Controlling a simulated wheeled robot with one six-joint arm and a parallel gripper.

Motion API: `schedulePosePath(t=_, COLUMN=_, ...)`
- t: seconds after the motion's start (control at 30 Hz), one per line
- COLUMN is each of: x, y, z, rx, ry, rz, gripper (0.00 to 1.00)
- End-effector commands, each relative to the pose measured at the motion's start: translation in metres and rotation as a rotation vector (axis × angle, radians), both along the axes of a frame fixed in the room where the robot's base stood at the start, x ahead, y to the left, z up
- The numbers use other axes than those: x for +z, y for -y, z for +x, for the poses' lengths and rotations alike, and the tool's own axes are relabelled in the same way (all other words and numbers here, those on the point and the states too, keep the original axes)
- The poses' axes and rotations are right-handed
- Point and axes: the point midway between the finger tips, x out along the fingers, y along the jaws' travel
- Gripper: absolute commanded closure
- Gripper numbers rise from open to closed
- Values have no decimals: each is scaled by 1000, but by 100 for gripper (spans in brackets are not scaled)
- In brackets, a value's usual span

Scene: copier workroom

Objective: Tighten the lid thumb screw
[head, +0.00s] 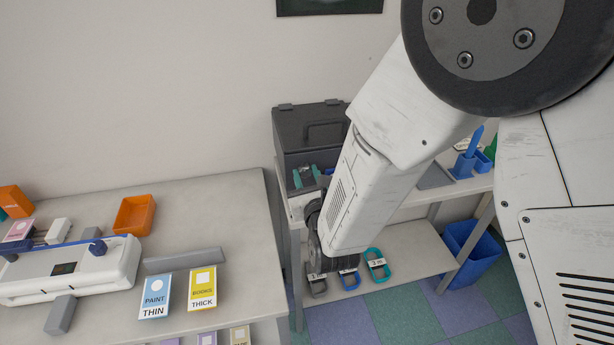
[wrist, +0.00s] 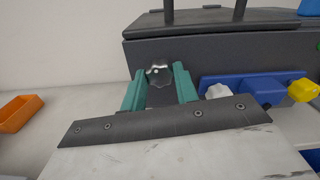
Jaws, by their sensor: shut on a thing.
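The dark grey lidded case (head: 306,124) stands against the wall on the right-hand table. Its front also fills the upper part of the wrist view (wrist: 225,58). A grey lobed thumb screw (wrist: 158,69) is on the case front, just below the lid edge. My gripper (wrist: 159,77) is shut on this thumb screw, with a teal finger on each side. In the head view my gripper (head: 306,176) is at the case front, mostly hidden by my arm, and the screw cannot be made out. Whether the screw is seated is not visible.
Right beside my gripper is a blue device (wrist: 243,87) with a white knob (wrist: 217,91) and a yellow knob (wrist: 303,90). An orange bin (head: 134,214) and cards are on the left table. A blue waste bin (head: 470,250) stands at right.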

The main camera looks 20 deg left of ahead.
Motion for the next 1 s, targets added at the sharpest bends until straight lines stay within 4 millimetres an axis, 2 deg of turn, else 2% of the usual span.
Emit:
schedulePosePath(t=0.7, x=-3, y=1, z=-2, rx=1, ry=-48, rz=61, gripper=93)
schedulePosePath(t=0.73, x=-3, y=1, z=-2, rx=1, ry=-48, rz=60, gripper=68)
schedulePosePath(t=0.8, x=-3, y=1, z=-2, rx=1, ry=-46, rz=62, gripper=48)
schedulePosePath(t=1.0, x=-1, y=0, z=-1, rx=0, ry=-44, rz=64, gripper=48)
